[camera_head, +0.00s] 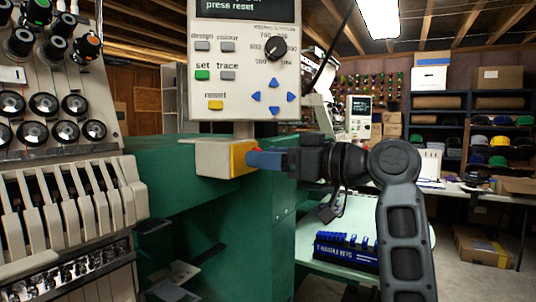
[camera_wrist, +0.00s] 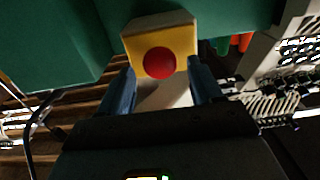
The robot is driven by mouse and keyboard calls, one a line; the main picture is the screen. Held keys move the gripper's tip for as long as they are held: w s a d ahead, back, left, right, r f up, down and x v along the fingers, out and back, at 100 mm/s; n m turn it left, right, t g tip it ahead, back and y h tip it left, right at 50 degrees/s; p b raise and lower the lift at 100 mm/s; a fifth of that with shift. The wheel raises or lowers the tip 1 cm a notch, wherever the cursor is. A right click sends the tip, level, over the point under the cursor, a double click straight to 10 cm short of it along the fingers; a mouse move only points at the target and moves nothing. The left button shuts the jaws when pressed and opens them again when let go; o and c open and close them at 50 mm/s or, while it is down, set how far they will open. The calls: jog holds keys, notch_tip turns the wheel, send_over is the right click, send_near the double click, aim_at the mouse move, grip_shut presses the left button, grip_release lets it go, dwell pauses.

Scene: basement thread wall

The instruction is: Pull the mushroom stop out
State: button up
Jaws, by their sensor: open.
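The mushroom stop is a round red button (camera_wrist: 160,62) on the yellow face (camera_wrist: 140,64) of a small box. In the head view the beige box (camera_head: 212,158) sits below the control panel, its yellow side (camera_head: 239,158) turned toward my gripper. My gripper (camera_head: 255,159) has blue fingers and comes in from the right, with its tips close to the yellow face. In the wrist view my open fingers (camera_wrist: 160,84) stand to the left and right of the red button, with gaps on both sides.
The control panel (camera_head: 242,75) with a dial and keys hangs just above the box. A green machine body (camera_head: 245,230) lies behind and below. Embroidery heads (camera_head: 65,190) fill the left.

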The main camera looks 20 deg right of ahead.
jog(key=shift+w+a, duration=0.25)
jog(key=shift+w, duration=0.05)
jog(key=shift+c, duration=0.5)
grip_shut()
